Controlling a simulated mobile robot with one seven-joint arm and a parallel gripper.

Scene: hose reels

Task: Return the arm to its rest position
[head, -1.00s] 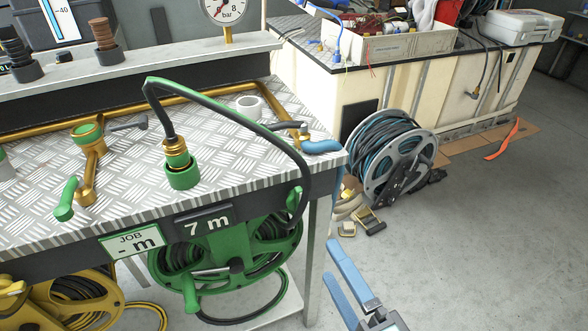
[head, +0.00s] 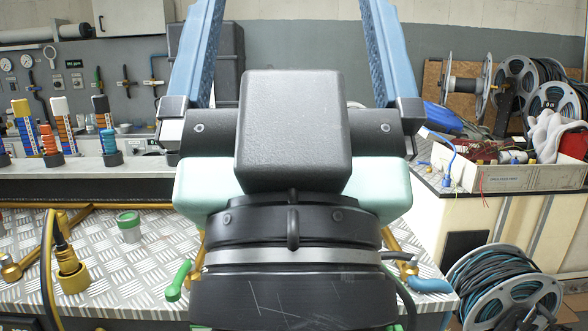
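My gripper (head: 294,45) fills the middle of the head view, very close to the camera. Its two blue fingers point up and stand wide apart, with nothing between them. The fingertips run to or past the top edge of the frame. My dark wrist below the fingers covers the middle of the workbench (head: 30,232), including the area between the green-handled valve (head: 178,281) and the blue-handled valve (head: 430,285). A short piece of black hose shows at the right of the wrist.
A gold fitting (head: 72,272) with a hose in it stands at the left, near a green cup (head: 129,226). Colored posts line the rear shelf (head: 80,188). A hose reel (head: 515,290) stands on the floor at right, below a side bench (head: 520,215) with clutter.

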